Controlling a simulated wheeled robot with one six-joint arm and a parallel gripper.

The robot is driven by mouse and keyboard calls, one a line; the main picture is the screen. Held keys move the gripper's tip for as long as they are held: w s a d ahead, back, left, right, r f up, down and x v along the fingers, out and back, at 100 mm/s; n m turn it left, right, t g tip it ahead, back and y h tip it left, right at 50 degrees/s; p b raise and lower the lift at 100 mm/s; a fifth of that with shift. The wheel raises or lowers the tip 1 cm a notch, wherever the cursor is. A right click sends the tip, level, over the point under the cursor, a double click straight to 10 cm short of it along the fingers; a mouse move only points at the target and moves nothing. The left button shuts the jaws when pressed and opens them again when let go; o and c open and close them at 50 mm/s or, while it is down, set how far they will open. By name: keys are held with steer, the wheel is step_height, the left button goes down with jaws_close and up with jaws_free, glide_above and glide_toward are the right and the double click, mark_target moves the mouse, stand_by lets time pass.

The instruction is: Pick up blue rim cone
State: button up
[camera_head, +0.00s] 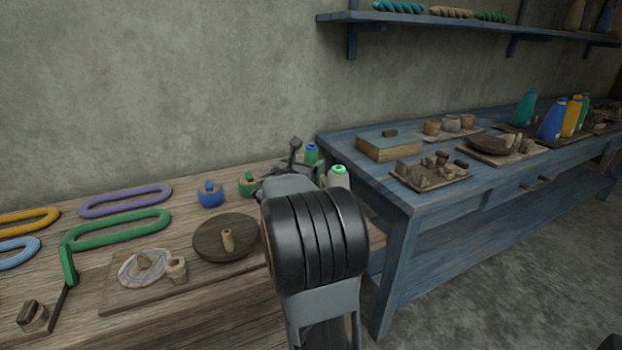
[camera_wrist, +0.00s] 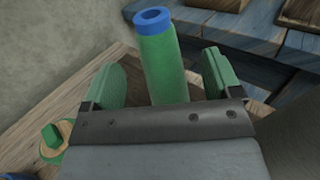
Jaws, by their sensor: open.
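The blue rim cone (camera_wrist: 163,70) is a green, upright cone with a blue ring around its top opening. In the wrist view it stands between the two green-padded fingers of my gripper (camera_wrist: 161,62), with a gap on each side. My gripper is open and empty. The lower part of the cone is hidden behind the gripper's palm. In the head view the cone (camera_head: 312,154) shows at the back right of the wooden table, partly behind my arm.
A green cone with a pale green top (camera_head: 338,175) stands close by on the right. A blue spool (camera_head: 210,195) and a green spool (camera_head: 247,185) stand left of my arm, near a dark round plate (camera_head: 215,243). A blue table (camera_head: 398,220) adjoins on the right.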

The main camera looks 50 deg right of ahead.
steer(key=x, duration=0.4)
steer(key=shift+b, duration=0.3)
steer(key=c, duration=1.3)
